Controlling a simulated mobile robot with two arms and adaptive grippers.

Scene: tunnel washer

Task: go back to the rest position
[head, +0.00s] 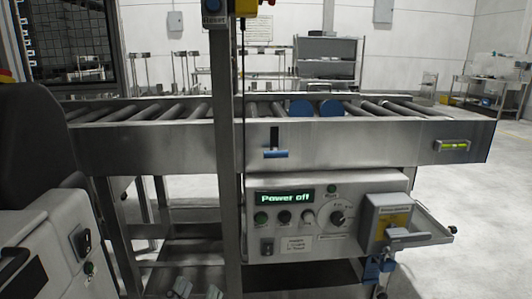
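My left gripper (198,291) shows only at the bottom edge of the head view, left of the middle. Two pale grey fingertips stick up there with a gap between them, and nothing shows in the gap. The rest of that gripper is cut off by the frame. It is below the roller conveyor (345,133) and to the left of the control box (300,220). The box's green display reads "Power off". I cannot make out my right gripper in this view.
A grey upright post (229,150) stands in front of the conveyor. A white machine panel with a black upper part (30,150) fills the left side. A small side box (395,220) with a yellow label juts out right. Open floor (480,220) lies at right.

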